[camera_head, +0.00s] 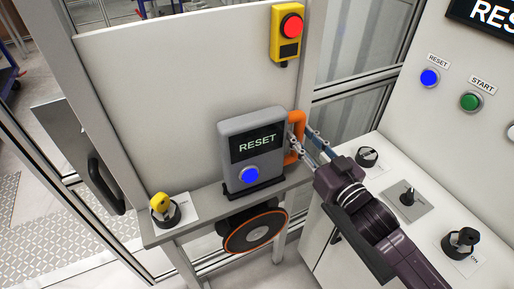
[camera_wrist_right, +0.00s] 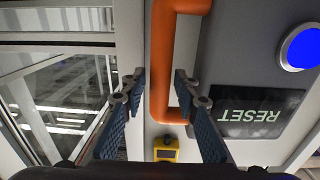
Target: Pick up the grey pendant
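The grey pendant (camera_head: 252,151) stands upright in a dark holder on a narrow grey ledge. It has a dark RESET screen, a blue button and an orange handle (camera_head: 297,136) on its right side. My right gripper (camera_head: 306,141) is at this handle. In the right wrist view the handle (camera_wrist_right: 161,65) runs between the two fingers of my right gripper (camera_wrist_right: 159,82). The fingers are spread, with a visible gap on the left of the handle; whether the right finger touches it I cannot tell. My left gripper is not in view.
A yellow box with a red button (camera_head: 288,33) is on the post above the pendant. A key switch with a yellow key (camera_head: 161,206) sits on the ledge at the left. A white console (camera_head: 437,183) with knobs lies under my right arm. A panel stands behind the pendant.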

